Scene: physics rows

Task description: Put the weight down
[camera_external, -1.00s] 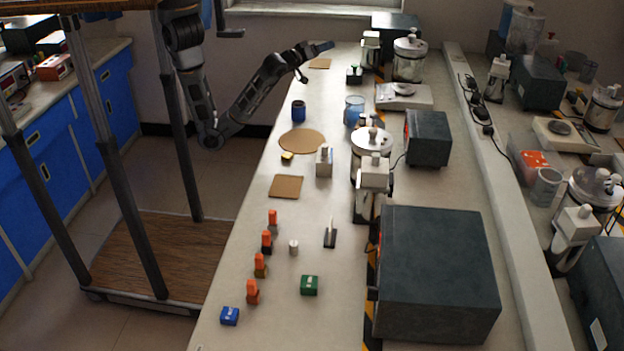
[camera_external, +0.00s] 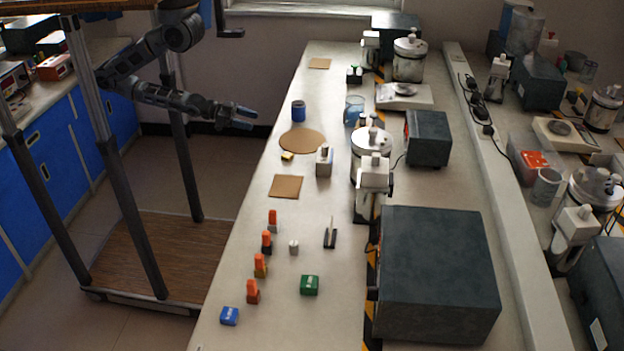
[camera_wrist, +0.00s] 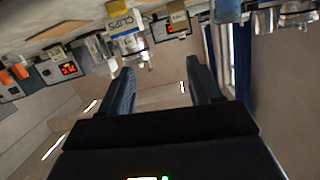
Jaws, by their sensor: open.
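My gripper (camera_external: 246,118) is open and empty. It is held in the air off the left edge of the bench, left of the blue cylinder (camera_external: 298,111). In the wrist view its two fingers stand apart with nothing between them (camera_wrist: 162,85). I cannot tell for sure which thing is the weight. A small pale cylinder (camera_external: 294,247) stands upright near the front of the bench. A pale block with a knob on top (camera_external: 324,162) stands farther back, near the round cork mat (camera_external: 301,141). My gripper touches none of these.
The bench (camera_external: 255,262) holds a square cork mat (camera_external: 286,187), several orange-topped pieces (camera_external: 260,265), a green block (camera_external: 309,285) and a blue block (camera_external: 229,316). A large dark box (camera_external: 437,280), jars and a scale (camera_external: 404,96) line its right side. The far left bench surface is clear around a small cork mat (camera_external: 320,63).

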